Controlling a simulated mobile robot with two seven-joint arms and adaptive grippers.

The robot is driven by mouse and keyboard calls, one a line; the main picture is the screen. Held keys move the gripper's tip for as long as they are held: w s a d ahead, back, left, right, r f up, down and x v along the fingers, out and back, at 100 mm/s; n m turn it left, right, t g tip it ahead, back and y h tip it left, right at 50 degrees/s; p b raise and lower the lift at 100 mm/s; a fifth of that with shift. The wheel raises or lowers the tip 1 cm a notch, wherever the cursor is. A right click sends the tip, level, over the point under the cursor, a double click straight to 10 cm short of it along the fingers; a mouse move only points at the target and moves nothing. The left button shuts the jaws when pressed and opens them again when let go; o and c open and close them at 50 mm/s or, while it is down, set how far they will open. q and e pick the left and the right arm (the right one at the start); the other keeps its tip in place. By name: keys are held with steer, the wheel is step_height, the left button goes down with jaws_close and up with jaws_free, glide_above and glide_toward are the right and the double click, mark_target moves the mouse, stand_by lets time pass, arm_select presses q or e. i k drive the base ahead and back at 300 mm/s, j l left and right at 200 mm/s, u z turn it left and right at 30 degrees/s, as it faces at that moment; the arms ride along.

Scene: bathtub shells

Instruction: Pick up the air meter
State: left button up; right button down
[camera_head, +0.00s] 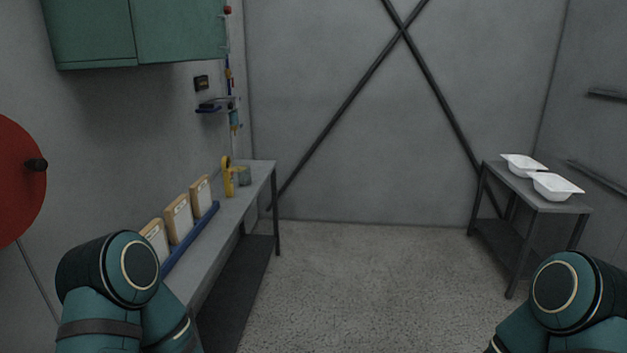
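A yellow upright handheld device (227,178), which looks like the air meter, stands near the far end of the long grey table (258,182) at the left wall. A small grey cup-like thing (245,176) is right beside it. Whether the two touch I cannot tell. Neither of my grippers is in view; only rounded teal links of my arms show at the bottom left and bottom right, well short of the device.
Several framed boards (178,218) stand in a blue rack (205,229) on the left table. A small wall shelf (217,104) and a green cabinet (140,32) hang above. Two white basins (557,186) sit on the right table (512,181). The floor (360,270) between is clear.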

mark_target(225, 161)
steer(key=i, duration=1.5)
steer(key=i+u, duration=0.25)
steer(key=i, duration=0.15)
steer(key=i+l+u, duration=0.55)
steer(key=i, duration=0.25)
steer(key=i+j, duration=0.05)
steer(key=j, duration=0.05)
